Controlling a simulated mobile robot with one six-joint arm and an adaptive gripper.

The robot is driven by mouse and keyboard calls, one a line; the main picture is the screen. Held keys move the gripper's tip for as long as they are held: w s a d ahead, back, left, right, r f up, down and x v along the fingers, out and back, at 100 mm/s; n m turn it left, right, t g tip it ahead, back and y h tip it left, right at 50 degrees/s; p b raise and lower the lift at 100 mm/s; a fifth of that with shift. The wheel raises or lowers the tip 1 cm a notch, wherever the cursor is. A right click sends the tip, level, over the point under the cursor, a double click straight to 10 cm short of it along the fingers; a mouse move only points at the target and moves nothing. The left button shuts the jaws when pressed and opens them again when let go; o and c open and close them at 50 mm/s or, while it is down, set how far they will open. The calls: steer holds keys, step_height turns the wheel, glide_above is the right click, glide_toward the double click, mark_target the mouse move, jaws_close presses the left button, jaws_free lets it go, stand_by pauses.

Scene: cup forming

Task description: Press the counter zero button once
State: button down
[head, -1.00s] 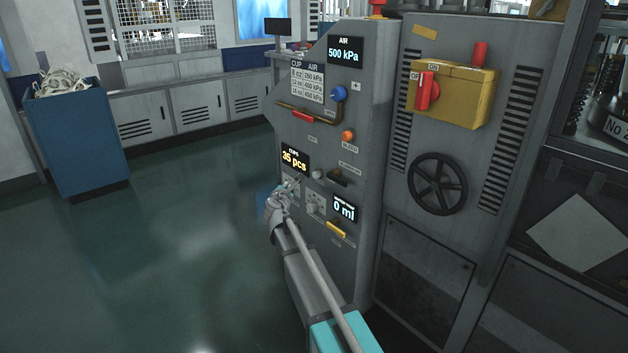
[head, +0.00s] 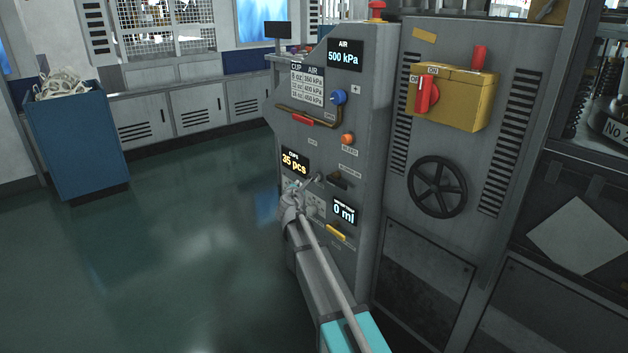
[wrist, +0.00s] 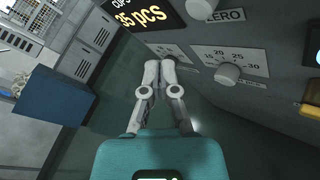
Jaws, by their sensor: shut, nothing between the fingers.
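The counter zero button is a round grey button (wrist: 200,8) beside a ZERO label (wrist: 224,15) at the top edge of the wrist view. In the head view the button (head: 319,178) sits just right of and below the CUPS display (head: 295,163), which reads 35 pcs. My gripper (wrist: 160,66) is shut and empty, its two fingers together. The fingertips are in front of the panel, left of and below the button in the wrist view, apart from it. In the head view my gripper (head: 299,187) is close to the panel's left edge.
Two dial knobs are near the fingertips, one (wrist: 169,51) partly covered and one (wrist: 228,73) to the right. A 0 ml display (head: 344,212) and yellow handle (head: 337,233) are lower right. A blue bin (head: 78,145) stands far left; the floor is clear.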

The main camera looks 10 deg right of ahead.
steer(key=shift+w+d, duration=0.55)
steer(key=shift+d, duration=0.35)
steer(key=shift+w+d, duration=0.5)
steer(key=shift+d, duration=0.4)
steer(key=shift+w+d, duration=0.45)
steer(key=shift+d, duration=0.35)
stand_by(1.5)
steer(key=shift+a, duration=0.15)
steer(key=shift+s+a, duration=0.45)
steer(key=shift+a, duration=0.2)
steer(key=shift+s+a, duration=0.1)
stand_by(0.4)
steer(key=shift+s+a, duration=0.4)
steer(key=shift+a, duration=0.3)
steer(key=shift+s+a, duration=0.4)
steer(key=shift+a, duration=0.3)
steer(key=shift+s+a, duration=0.4)
steer(key=shift+a, duration=0.3)
steer(key=shift+d, duration=0.1)
